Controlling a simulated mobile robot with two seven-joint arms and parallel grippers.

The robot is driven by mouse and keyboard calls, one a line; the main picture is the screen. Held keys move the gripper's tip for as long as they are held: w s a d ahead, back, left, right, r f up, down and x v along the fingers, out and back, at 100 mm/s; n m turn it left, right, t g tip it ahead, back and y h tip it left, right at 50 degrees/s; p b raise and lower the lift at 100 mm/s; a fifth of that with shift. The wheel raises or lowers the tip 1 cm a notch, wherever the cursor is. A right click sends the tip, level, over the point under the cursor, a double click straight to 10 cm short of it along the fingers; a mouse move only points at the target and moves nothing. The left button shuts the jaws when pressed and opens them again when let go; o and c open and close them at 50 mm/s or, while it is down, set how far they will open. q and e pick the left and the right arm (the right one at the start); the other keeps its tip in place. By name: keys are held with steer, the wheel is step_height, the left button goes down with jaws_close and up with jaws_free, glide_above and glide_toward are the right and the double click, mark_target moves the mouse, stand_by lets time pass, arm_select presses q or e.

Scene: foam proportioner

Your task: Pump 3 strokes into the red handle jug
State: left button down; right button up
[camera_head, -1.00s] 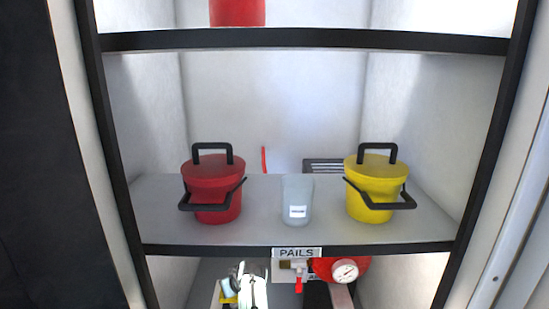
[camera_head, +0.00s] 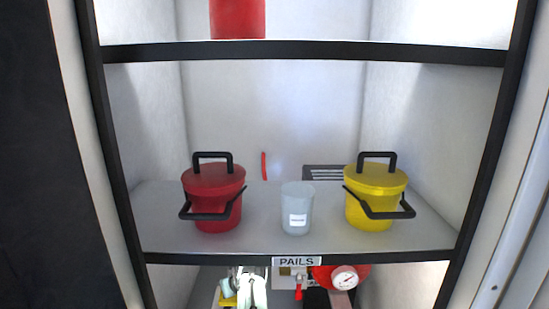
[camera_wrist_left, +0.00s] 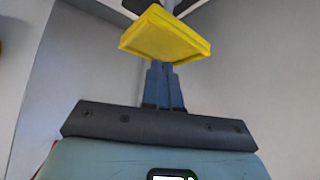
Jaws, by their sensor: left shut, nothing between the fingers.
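My left gripper (camera_head: 250,300) shows at the bottom edge of the head view, below the middle shelf. In the left wrist view its fingers (camera_wrist_left: 164,87) are shut and empty, pointing at a yellow flat-topped piece (camera_wrist_left: 166,34) just beyond them; I cannot tell whether they touch. A translucent jug (camera_head: 297,208) with a white label stands upright on the middle shelf. A thin red strip (camera_head: 264,166) shows behind it to the left; I cannot tell what it belongs to. My right gripper is not in view.
A red pail (camera_head: 213,196) and a yellow pail (camera_head: 376,196), both lidded with black handles, flank the jug. The shelf edge (camera_head: 400,250) carries a PAILS label. Below are a red valve lever (camera_head: 299,288) and a round gauge (camera_head: 345,278). Cabinet walls close both sides.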

arm_select(q)
steer(key=shift+f, duration=0.2)
steer(key=shift+s+f+b, duration=0.1)
steer(key=shift+f+b, duration=0.65)
steer(key=shift+f, duration=2.05)
steer(key=shift+r, duration=0.1)
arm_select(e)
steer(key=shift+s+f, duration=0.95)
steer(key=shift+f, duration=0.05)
arm_select(q)
steer(key=shift+r+p, duration=1)
steer(key=shift+r, duration=1.95)
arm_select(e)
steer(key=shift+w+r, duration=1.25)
arm_select(q)
steer(key=shift+f, duration=0.25)
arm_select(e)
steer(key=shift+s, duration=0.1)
